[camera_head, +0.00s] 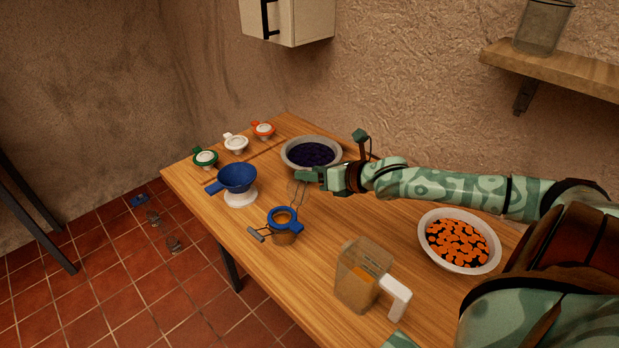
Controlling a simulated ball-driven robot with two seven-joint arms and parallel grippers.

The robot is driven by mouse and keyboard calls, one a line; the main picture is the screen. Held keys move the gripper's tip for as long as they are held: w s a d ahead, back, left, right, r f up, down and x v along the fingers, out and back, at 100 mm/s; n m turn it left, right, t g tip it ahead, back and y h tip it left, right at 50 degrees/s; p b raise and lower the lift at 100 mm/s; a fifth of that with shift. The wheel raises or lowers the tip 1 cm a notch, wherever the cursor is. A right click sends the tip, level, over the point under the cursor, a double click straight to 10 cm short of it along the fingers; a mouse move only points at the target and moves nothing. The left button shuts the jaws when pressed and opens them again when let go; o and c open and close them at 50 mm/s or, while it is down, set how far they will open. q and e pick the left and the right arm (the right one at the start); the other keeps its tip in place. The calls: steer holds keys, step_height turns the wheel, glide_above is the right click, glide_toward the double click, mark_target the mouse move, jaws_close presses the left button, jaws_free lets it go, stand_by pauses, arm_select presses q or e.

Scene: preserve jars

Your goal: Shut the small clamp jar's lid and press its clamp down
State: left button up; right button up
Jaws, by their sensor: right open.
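The small clamp jar (285,232) stands near the table's front left edge. The left gripper is not in view.
A blue funnel (237,178) on a white base stands left of the jar. A bowl of dark fruit (290,147), a bowl of orange pieces (429,258) and a clear jug (358,283) are around it. Green, white and orange-topped items line the back left. Small things lie on the floor.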

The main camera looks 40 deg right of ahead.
steer(key=shift+w+a+f, duration=0.15)
steer(key=shift+w, duration=0.3)
